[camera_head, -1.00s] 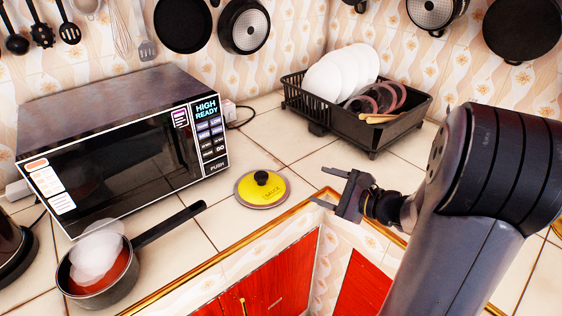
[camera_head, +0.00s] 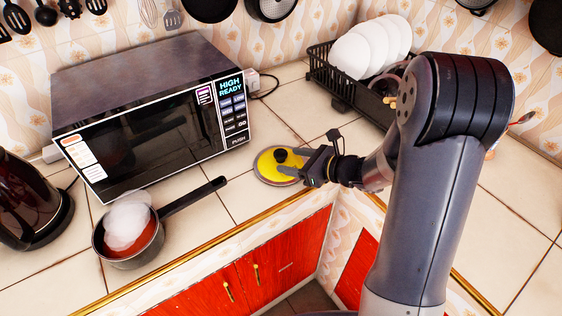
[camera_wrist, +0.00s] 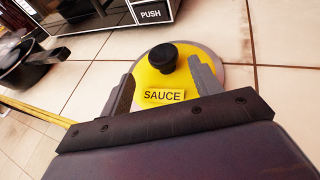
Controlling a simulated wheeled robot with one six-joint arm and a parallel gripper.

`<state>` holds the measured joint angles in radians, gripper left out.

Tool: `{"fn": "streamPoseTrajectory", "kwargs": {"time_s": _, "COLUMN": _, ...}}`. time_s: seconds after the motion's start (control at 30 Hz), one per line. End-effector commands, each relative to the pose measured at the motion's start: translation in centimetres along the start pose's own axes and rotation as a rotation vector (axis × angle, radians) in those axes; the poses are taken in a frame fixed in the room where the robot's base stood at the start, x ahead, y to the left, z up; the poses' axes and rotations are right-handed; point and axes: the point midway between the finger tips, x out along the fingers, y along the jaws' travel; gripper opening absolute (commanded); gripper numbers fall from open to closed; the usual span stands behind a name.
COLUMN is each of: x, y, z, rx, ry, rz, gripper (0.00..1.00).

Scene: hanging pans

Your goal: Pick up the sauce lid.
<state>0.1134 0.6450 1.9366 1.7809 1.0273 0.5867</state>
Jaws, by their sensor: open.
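The sauce lid (camera_head: 270,166) is a yellow disc with a grey rim and a black knob (camera_head: 281,155). It lies flat on the tiled counter in front of the microwave's right end. In the wrist view the lid (camera_wrist: 150,82) shows a "SAUCE" label, and its knob (camera_wrist: 163,57) stands just beyond and between my finger tips. My gripper (camera_head: 296,163) is open and empty at the lid's right side; it also shows in the wrist view (camera_wrist: 160,78). The fingers overlap the lid in both views; I cannot tell whether they touch it.
A microwave (camera_head: 150,110) stands behind and left of the lid. A pan (camera_head: 135,240) with red sauce and steam sits front left, its handle pointing toward the lid. A black dish rack (camera_head: 335,85) with plates is at the back right. The counter edge runs close in front.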

Motion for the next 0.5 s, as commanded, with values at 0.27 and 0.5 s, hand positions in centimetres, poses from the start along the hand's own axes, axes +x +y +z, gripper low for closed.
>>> {"fn": "streamPoseTrajectory", "kwargs": {"time_s": 0.27, "x": 3.8, "y": -0.6, "z": 0.8, "rx": 0.0, "ry": 0.0, "rz": 0.004, "gripper": 0.6}}
{"fn": "streamPoseTrajectory", "kwargs": {"time_s": 0.5, "x": 5.0, "y": -0.7, "z": 0.7, "rx": 0.0, "ry": 0.0, "rz": 0.0, "gripper": 0.6}}
